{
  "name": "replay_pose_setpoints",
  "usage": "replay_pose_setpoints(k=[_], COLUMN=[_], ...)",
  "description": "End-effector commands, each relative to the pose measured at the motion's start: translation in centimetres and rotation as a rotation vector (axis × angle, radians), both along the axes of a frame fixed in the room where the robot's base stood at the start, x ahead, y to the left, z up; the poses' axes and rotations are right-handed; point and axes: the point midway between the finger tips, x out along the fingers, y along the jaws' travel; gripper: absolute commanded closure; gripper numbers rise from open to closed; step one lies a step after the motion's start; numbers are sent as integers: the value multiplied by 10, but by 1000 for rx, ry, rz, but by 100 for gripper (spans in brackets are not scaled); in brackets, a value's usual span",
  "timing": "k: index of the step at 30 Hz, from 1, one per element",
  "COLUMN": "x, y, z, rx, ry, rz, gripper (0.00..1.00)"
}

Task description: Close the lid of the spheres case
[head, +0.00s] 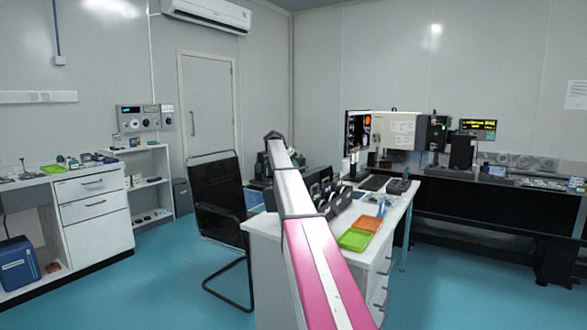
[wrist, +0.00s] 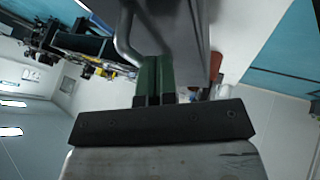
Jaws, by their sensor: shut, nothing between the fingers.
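I cannot make out the spheres case or its lid in either view. My gripper (wrist: 155,62) shows in the wrist view as two green fingers pressed together above a dark bar, with nothing between them. The fingertips lie in front of a grey shape, and I cannot tell whether they touch it. In the head view my pink and white arm rises through the middle and covers part of the desk; my gripper cannot be made out there.
A white desk (head: 262,238) with a green tray (head: 355,240) and an orange tray (head: 367,223) stands behind my arm. A black chair (head: 222,200) is left of it. A white drawer counter (head: 95,205) stands at left, a dark instrument table (head: 480,205) at right.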

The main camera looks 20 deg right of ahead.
Motion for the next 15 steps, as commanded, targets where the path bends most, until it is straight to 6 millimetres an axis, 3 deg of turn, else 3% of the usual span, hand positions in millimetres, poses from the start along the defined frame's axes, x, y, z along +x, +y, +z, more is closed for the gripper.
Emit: replay_pose_setpoints(k=[15], x=[-9], y=[-6], z=[7], rx=[81], ry=[-105], rz=[0], gripper=[100])
